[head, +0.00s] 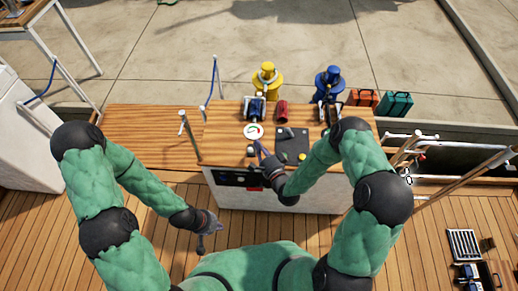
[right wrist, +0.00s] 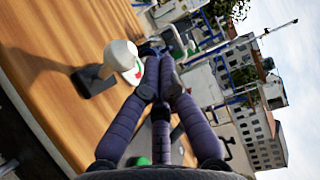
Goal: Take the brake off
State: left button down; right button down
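I cannot say for certain which fitting is the brake. A console (head: 225,150) with a wooden top stands ahead of me. On it are a dark panel (head: 291,146) with small knobs, and a round white dial (head: 253,131). My right gripper (head: 259,147) is over the console's near edge, beside a small pale knob (head: 250,151). In the right wrist view its fingertips (right wrist: 158,82) come together, with nothing clearly between them. My left gripper (head: 202,243) hangs low over the deck; its fingers are too small to judge.
Two winches, one yellow (head: 267,82) and one blue (head: 328,84), stand behind the console. A red cylinder (head: 281,111) is on its top. Orange (head: 361,98) and green (head: 396,104) cases stand at the right. Poles and rails (head: 408,150) are by my right arm. The left deck is clear.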

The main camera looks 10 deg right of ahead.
jog(key=s+d+f, duration=0.2)
jog(key=s+d, duration=0.1)
jog(key=s+d+f+p, duration=0.1)
jog(key=s, duration=0.1)
jog(key=shift+s+d+f, duration=0.1)
jog(key=shift+d+f, duration=0.1)
jog(key=shift+s+d+f, duration=0.2)
jog(key=shift+s+f, duration=0.15)
jog(key=shift+s, duration=0.15)
jog(key=shift+s, duration=0.1)
